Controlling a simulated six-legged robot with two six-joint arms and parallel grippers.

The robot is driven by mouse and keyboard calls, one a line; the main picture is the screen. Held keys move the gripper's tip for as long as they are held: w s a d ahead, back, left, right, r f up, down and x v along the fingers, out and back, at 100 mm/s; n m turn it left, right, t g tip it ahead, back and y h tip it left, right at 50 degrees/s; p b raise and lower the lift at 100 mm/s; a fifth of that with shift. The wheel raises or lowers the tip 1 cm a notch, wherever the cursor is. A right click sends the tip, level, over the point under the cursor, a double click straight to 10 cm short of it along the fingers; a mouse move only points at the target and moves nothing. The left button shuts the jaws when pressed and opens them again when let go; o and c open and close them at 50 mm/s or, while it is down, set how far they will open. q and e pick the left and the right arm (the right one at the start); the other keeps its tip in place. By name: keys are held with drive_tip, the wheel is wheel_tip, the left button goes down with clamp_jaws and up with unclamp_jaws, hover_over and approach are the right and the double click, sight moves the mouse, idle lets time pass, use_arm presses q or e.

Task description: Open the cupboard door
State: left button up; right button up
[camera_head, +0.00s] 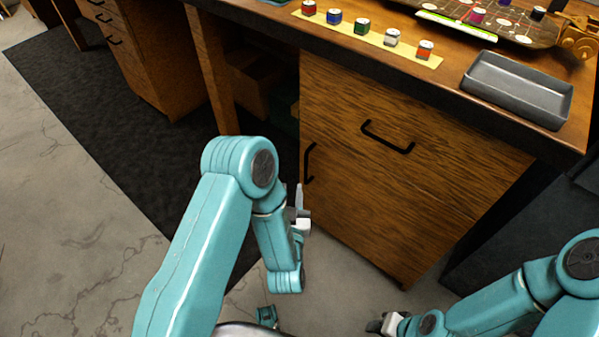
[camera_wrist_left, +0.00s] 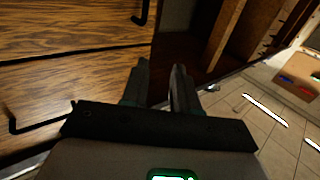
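The wooden cupboard front (camera_head: 410,195) is below the worktop, with its panels flush and no gap seen. A black handle (camera_head: 387,137) lies across its upper part. Another black handle (camera_head: 309,163) stands upright at its left edge. In the left wrist view, one handle (camera_wrist_left: 40,122) is at the left and another (camera_wrist_left: 141,12) at the top. My left gripper (camera_head: 299,204) is just below the upright handle in the picture, partly hidden by my wrist. Its fingers (camera_wrist_left: 160,88) are apart and empty. My right gripper (camera_head: 377,325) is low, near the bottom edge, its fingers unclear.
The worktop holds a grey tray (camera_head: 517,88) and a yellow strip (camera_head: 365,38) with several small coloured cans. An open, dark recess (camera_head: 262,75) is left of the cupboard. A drawer unit (camera_head: 140,55) stands farther left. A dark mat (camera_head: 100,125) covers the floor.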

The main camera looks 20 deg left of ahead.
sight(306, 165)
use_arm(q)
wheel_tip(306, 165, down, 7)
drive_tip(key=d+h+b, duration=0.1)
drive_tip(key=d+b, duration=0.2)
drive_tip(key=b, duration=0.2)
drive_tip(key=shift+m, duration=0.4)
drive_tip(key=x, duration=0.5)
drive_tip(key=b+x, duration=0.1)
drive_tip(key=x, duration=0.4)
drive_tip(key=b+x, duration=0.1)
drive_tip(key=x, duration=0.5)
drive_tip(key=shift+a+r, duration=0.2)
drive_tip(key=shift+r, duration=0.2)
use_arm(e)
wheel_tip(306, 165, down, 8)
drive_tip(key=w, duration=0.1)
drive_tip(key=shift+f, duration=0.15)
drive_tip(key=shift+d, duration=0.1)
use_arm(q)
clamp_jaws()
